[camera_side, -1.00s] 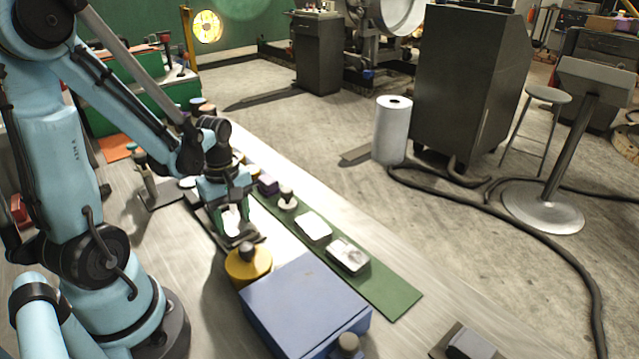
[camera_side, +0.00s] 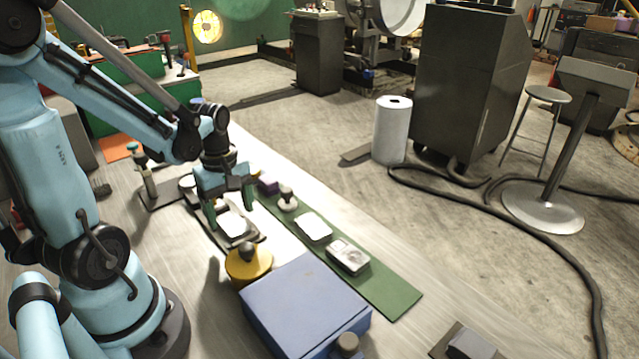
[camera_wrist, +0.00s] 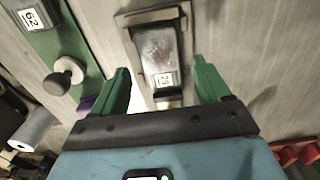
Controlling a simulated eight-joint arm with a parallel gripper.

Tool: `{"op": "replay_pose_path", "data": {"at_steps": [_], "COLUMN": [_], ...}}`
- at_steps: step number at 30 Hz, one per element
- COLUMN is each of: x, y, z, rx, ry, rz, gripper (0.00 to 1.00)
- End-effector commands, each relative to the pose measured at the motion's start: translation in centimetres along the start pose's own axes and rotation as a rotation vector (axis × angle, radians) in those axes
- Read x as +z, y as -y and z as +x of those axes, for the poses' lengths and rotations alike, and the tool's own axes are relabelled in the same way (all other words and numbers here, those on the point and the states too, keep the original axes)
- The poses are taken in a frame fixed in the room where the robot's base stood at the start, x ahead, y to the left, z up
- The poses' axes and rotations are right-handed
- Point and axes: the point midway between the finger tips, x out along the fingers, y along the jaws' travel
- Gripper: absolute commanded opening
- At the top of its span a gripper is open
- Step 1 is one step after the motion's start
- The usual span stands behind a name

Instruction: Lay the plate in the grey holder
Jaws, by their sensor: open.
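The plate (camera_side: 233,224) is a pale metal block with a small numbered label at one end. It lies in the grey holder (camera_side: 246,240), below my gripper (camera_side: 231,204). In the wrist view the plate (camera_wrist: 158,52) shows between the holder's raised edges (camera_wrist: 128,20). My gripper (camera_wrist: 160,75) is open, with one green finger on each side of the plate and clear of it. I cannot tell whether the plate is fully flat in the holder.
A green mat (camera_side: 392,297) carries two more plates (camera_side: 314,226) (camera_side: 348,257) and a round-knobbed piece (camera_side: 287,199). A yellow round piece with a dark knob (camera_side: 248,265) and a blue box (camera_side: 305,305) stand close in front of the holder.

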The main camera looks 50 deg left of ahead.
Motion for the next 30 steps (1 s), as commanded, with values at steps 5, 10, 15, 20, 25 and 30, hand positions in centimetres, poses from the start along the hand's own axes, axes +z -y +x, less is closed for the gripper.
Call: {"op": "replay_pose_path", "data": {"at_steps": [5, 10, 15, 20, 25, 30], "x": [0.0, 0.0, 0.0, 0.0, 0.0, 0.7], "y": [0.0, 0.1, 0.1, 0.0, 0.0, -0.3], "z": [-2.1, -4.1, -6.2, -8.0, -9.2, -9.6], "rx": [0.0, 0.0, 0.0, 0.0, 0.0, 0.024], "ry": [0.0, 0.0, 0.0, 0.0, 0.0, -0.013], "rz": [0.0, 0.0, 0.0, 0.0, 0.0, 0.074], "gripper": [0.76, 0.76, 0.76, 0.76, 0.76, 0.76]}}
